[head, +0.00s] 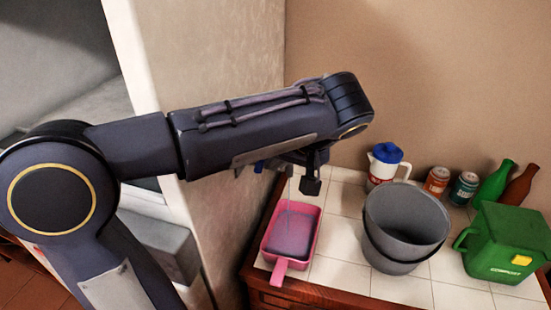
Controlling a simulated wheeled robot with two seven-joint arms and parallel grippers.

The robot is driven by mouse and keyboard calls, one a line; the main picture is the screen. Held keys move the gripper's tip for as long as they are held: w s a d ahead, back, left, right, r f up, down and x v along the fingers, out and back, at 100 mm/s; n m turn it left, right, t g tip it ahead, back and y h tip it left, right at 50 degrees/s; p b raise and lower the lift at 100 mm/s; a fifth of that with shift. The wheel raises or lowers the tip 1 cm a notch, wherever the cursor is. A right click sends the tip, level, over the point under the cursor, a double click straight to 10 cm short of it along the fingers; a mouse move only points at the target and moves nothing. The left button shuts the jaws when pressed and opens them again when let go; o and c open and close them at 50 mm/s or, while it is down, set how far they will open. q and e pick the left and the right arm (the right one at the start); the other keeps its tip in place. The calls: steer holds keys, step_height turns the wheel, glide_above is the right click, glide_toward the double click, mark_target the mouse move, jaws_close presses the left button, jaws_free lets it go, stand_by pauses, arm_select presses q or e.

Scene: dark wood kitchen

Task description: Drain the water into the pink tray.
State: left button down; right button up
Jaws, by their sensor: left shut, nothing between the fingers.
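The pink tray (312,237) lies on the white tiled counter at its left end, with its handle pointing toward the front edge. Its inside looks greyish purple; I cannot tell whether that is water. My left gripper (311,186) hangs above the back of the tray, apart from it. Its fingers look shut, with nothing held between them. A small blue piece (259,166) shows under my left forearm; I cannot tell what it belongs to. My right gripper is out of view.
Right of the tray stand nested grey buckets (405,215), with a green compost bin (505,245) further right. Behind are a white jug with blue lid (384,165), cans (437,181) and bottles (494,184). A wall and cabinet side bound the left.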

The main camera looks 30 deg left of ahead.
arm_select(q)
steer(key=shift+s+a+m+t+b, duration=0.55)
steer(key=shift+a+m, duration=0.25)
steer(key=shift+m, duration=0.3)
steer(key=shift+w, duration=0.1)
